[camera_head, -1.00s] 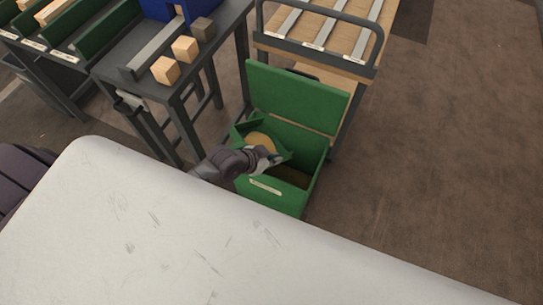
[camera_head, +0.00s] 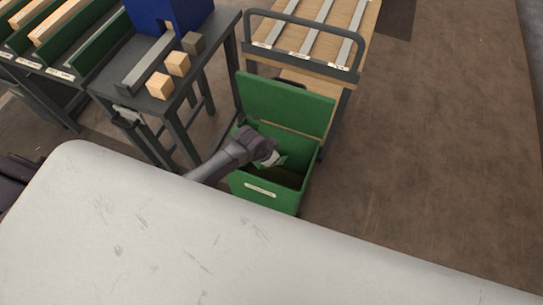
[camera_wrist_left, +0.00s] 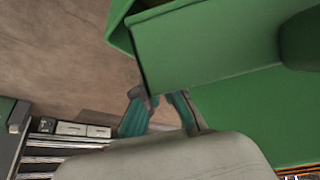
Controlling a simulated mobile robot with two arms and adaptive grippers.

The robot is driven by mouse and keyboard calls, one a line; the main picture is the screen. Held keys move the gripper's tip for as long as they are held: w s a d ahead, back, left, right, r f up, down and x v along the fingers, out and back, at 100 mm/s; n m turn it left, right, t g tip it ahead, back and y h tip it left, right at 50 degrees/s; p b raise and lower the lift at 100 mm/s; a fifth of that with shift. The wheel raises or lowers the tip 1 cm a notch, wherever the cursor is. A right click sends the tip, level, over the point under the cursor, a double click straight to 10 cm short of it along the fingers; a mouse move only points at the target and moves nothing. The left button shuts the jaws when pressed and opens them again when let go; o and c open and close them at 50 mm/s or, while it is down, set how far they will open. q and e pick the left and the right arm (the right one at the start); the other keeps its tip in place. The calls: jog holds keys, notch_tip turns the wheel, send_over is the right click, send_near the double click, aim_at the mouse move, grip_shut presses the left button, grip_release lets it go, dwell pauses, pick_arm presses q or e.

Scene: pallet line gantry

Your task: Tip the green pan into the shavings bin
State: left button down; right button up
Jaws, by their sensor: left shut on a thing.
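The green shavings bin (camera_head: 262,196) stands on the floor in front of the trolley, its lid (camera_head: 285,105) raised at the back. My left gripper (camera_head: 272,157) is over the bin's opening, shut on the green pan (camera_head: 281,160). The pan is tilted within the opening and mostly hidden by the gripper. Its inside does not show, so I cannot tell what is left in it. In the left wrist view, the teal fingers (camera_wrist_left: 160,108) are at the lower edge of a green wall that looks like the pan (camera_wrist_left: 205,45). My right gripper is out of view.
A dark bench (camera_head: 150,90) with several wooden blocks stands left of the bin. A trolley (camera_head: 305,60) with a rail is behind it. A large pale surface (camera_head: 180,240) fills the foreground. Brown floor (camera_head: 440,150) to the right is clear.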

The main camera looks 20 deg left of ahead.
pick_arm(q)
jog(key=shift+w+d+r+g+y, duration=0.1)
jog(key=shift+w+d+g+y, duration=0.2)
jog(key=shift+w+d+g, duration=0.25)
jog(key=shift+w+d+g+y, duration=0.15)
jog(key=shift+w+g+y, duration=0.15)
jog(key=shift+w+g, duration=0.2)
jog(key=shift+w+d+f+g+y+b, duration=0.4)
jog(key=shift+w+g+y+b, duration=0.1)
jog(key=shift+w+g+b, duration=0.15)
jog(key=shift+w, duration=0.15)
dwell(2.2)
